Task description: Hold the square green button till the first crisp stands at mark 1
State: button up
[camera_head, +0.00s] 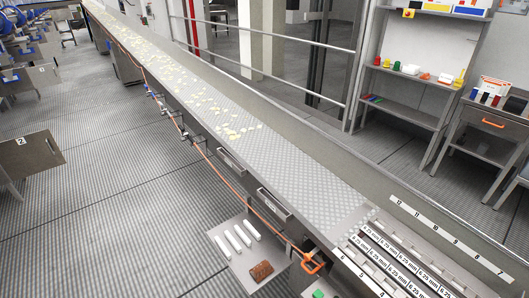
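A green button (318,294) shows at the bottom edge, partly cut off by the frame. Pale yellow crisps (232,134) lie scattered on the long conveyor (290,160). The nearest crisps are around the middle of its visible length, and the bed closer to me is bare. A white number strip (450,239) on the right side reads 12 down to 7. Lower numbers, such as 6 (343,257), stand along the near left edge. Mark 1 is not in view. My gripper is not in view, so nothing shows of its contact with the button.
An orange cord with an orange handle (312,262) runs along the conveyor's left side. A low tray (235,270) holds white bars and a brown item. Shelves (410,80) and a cabinet (485,135) stand at right. The floor (110,200) at left is largely clear.

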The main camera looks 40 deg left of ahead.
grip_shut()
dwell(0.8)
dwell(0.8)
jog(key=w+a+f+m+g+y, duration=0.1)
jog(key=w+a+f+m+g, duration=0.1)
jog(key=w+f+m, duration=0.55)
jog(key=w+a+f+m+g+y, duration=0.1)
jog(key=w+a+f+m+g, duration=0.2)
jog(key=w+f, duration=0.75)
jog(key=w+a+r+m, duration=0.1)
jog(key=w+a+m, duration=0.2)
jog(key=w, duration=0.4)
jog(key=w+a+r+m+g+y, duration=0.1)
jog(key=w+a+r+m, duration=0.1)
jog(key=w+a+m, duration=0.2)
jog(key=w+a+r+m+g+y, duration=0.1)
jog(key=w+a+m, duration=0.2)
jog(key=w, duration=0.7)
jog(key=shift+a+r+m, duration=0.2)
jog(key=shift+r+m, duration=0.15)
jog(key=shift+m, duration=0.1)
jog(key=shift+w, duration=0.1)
